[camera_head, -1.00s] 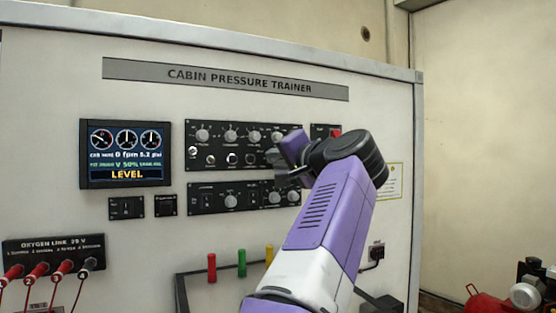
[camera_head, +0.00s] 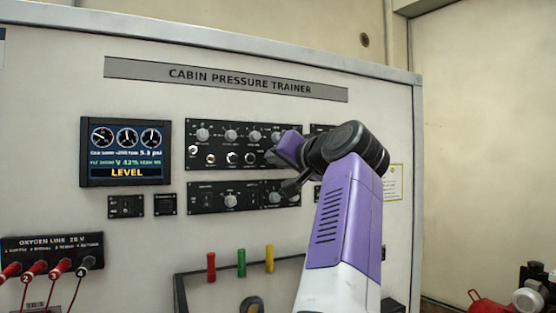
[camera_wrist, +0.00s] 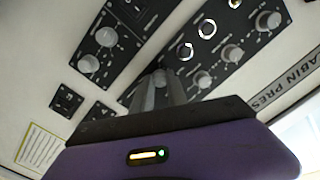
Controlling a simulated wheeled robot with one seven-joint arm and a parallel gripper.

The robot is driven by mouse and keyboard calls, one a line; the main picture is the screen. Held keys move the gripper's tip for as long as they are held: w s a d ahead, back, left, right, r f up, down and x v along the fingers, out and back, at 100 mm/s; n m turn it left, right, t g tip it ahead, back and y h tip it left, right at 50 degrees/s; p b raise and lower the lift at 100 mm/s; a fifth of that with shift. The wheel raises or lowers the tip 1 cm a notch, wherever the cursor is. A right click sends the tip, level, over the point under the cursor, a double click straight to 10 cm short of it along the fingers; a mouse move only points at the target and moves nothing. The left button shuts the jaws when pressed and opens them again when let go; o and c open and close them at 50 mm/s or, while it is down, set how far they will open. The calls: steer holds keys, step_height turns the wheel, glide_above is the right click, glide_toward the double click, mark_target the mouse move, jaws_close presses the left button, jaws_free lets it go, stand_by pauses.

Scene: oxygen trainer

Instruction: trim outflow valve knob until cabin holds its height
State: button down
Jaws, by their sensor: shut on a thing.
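The upper black control panel (camera_head: 215,143) has round grey knobs along its top row and small switches below. My gripper (camera_head: 270,157) is at the lower right of this panel, its fingers shut on a small control there, probably the outflow valve knob. The fingers hide most of that knob and its label. In the wrist view the shut fingertips (camera_wrist: 160,78) meet the panel's lower corner. The display (camera_head: 126,151) at the left shows three round gauges, a valve figure that looks like 42%, and the word LEVEL. Its small rate line looks negative but is blurred.
A lower black panel (camera_head: 218,197) with grey knobs sits just under my gripper. Red, green (camera_head: 241,262) and yellow handles stand below it. Red oxygen line plugs (camera_head: 38,267) with hanging leads are at the lower left. Red equipment (camera_head: 490,301) stands at the lower right.

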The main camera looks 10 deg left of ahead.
steer(key=c, duration=1.3)
jaws_free()
steer(key=b+v, duration=0.3)
steer(key=v, duration=0.4)
steer(key=shift+s+d, duration=0.25)
steer(key=shift+s, duration=0.05)
